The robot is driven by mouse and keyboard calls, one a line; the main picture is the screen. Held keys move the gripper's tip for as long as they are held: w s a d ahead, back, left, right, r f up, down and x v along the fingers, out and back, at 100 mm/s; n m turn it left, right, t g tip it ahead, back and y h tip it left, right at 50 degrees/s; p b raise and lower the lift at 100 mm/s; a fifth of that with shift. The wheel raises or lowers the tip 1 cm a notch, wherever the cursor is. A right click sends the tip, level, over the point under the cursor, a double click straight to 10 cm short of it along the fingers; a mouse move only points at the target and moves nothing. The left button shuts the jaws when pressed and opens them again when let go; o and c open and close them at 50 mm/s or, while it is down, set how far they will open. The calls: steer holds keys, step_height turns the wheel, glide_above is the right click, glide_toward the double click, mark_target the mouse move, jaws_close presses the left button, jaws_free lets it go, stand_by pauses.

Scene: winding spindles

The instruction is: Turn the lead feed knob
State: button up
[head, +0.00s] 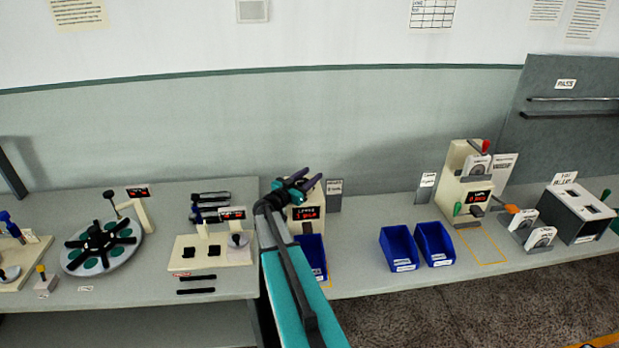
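A cream machine with a red lit display (306,213) stands on the bench just left of the picture's middle. Its display text is too small to read surely. My gripper (306,180) is at the top of this machine, with my teal arm reaching up to it from the bottom of the picture. Its two dark fingers look spread apart, and I see nothing held between them. No lead feed knob can be made out; the gripper and arm cover the machine's top and left side. Whether the gripper touches the machine cannot be told.
A blue bin (312,255) sits in front of the machine, partly behind my arm. Two blue bins (398,248) stand to the right. A cream press (466,190) with a red-tipped lever is farther right. A round dial plate (75,266) is at left. Bench between machine and bins is clear.

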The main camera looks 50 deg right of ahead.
steer(key=o, duration=0.3)
steer(key=shift+a+f, duration=0.1)
steer(key=shift+a, duration=0.3)
steer(key=a+b, duration=0.1)
steer(key=a, duration=0.3)
steer(key=a+b, duration=0.2)
steer(key=a, duration=0.2)
steer(key=s+a+b, duration=0.1)
steer(key=a+b, duration=0.1)
steer(key=a, duration=0.2)
steer(key=shift+a, duration=0.55)
